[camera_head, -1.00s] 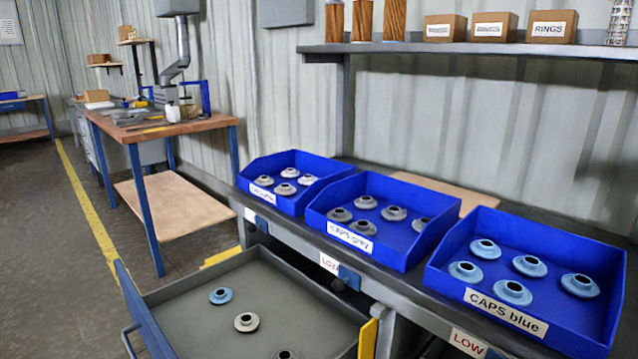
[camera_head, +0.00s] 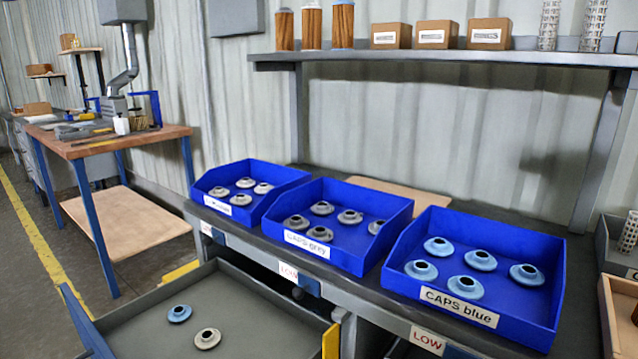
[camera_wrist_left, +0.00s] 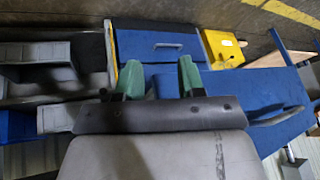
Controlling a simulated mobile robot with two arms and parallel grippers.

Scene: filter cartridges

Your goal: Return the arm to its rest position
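My left gripper (camera_wrist_left: 160,78) shows in the left wrist view as two green fingertips set apart, with nothing between them. Behind the fingers are blue drawer fronts (camera_wrist_left: 160,47), one with a grey handle; I cannot tell the distance to them. Neither arm shows in the head view. My right gripper is in no view. An open grey drawer (camera_head: 240,315) at the bottom of the head view holds a blue cap (camera_head: 179,313) and a pale cap (camera_head: 207,338).
Blue bins of caps stand on the bench: one at left (camera_head: 270,178), a grey-cap bin (camera_head: 375,205) and a blue-cap bin (camera_head: 545,285). A shelf (camera_head: 430,58) runs above. A wooden table (camera_head: 110,145) stands at left. The open drawer juts out in front of the bench.

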